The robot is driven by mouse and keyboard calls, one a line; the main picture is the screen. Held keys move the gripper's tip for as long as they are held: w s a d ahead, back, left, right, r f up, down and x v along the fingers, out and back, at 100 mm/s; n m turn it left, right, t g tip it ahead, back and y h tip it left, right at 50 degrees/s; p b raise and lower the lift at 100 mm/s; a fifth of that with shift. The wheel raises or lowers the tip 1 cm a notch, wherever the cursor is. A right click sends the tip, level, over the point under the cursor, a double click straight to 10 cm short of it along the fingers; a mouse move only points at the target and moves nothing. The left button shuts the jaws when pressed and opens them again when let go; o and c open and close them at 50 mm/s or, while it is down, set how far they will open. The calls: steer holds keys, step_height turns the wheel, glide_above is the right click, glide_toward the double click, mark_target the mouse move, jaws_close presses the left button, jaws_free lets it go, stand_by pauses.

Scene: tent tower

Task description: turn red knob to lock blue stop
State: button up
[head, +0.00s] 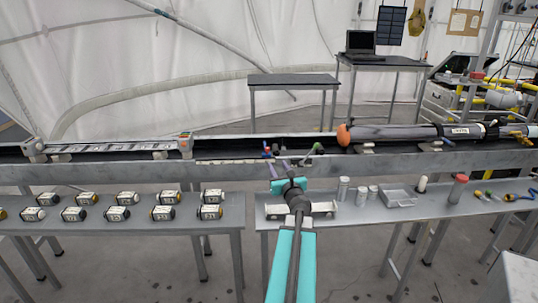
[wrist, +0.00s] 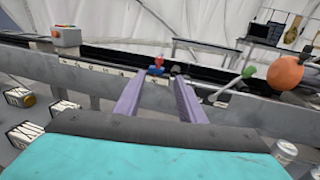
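In the wrist view, the small red knob (wrist: 158,61) sits on top of the blue stop (wrist: 155,70) at the rail, beyond my fingertips and framed by the gap between them. The fingers look apart from the knob; the exact distance is unclear.
A green-ended lever (head: 318,147) stands right of my gripper. A dark cylinder (head: 400,133) with an orange nose lies farther right on the rail. Cans and a tray (head: 398,198) sit on the right bench.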

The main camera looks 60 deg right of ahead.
mark_target(268, 150)
steer(key=shift+w, duration=0.1)
stand_by(0.3)
steer(key=shift+p+x, duration=1.1)
steer(key=shift+x, duration=5.75)
jaws_close()
